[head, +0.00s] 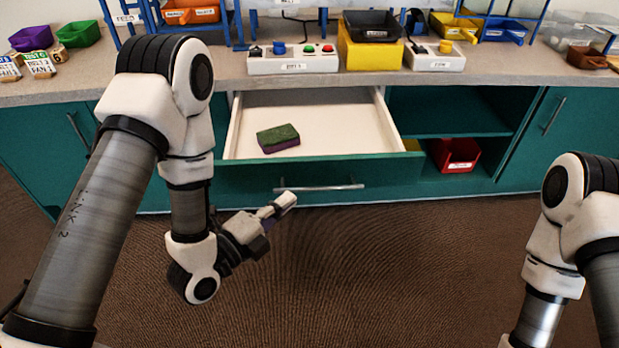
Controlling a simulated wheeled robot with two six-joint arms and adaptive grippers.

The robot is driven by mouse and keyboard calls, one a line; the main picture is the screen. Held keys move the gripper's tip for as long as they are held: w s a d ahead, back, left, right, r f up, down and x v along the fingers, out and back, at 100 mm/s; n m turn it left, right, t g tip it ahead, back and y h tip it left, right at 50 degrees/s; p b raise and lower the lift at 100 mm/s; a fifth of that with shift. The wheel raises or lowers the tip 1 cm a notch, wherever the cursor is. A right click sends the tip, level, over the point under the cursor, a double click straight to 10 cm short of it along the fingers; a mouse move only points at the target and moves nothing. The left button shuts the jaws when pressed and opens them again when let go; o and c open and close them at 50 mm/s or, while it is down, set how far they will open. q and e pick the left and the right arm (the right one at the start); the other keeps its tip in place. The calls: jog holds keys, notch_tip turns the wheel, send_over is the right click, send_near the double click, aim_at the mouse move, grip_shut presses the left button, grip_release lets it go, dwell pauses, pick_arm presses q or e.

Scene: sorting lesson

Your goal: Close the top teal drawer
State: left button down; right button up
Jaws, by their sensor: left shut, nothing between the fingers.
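The top teal drawer (240,178) is pulled out from the cabinet below the counter. Its white inside shows, with a green and purple sponge (278,138) lying in it. A silver bar handle (318,188) runs across its teal front. My left gripper (287,203) is shut and empty, in front of the drawer front and near the left end of the handle. I cannot tell whether it touches the drawer. My right arm shows at the right edge, but its gripper is out of view.
The grey counter (120,78) above holds control boxes (293,62), a yellow bin (370,54) and other small bins. Right of the drawer is an open teal shelf with a red bin (454,155). Closed teal doors stand at both sides. The brown floor in front is clear.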

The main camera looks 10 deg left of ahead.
aim_at(317, 161)
pick_arm(q)
jog(key=w, duration=0.3)
jog(key=w+d, duration=0.1)
jog(key=w, duration=0.2)
jog(key=w+d+b, duration=0.1)
jog(key=w, duration=0.3)
jog(key=shift+f, duration=0.1)
jog(key=shift+w, duration=0.15)
pick_arm(e)
jog(key=shift+f, duration=0.6)
pick_arm(q)
jog(key=shift+w, duration=0.15)
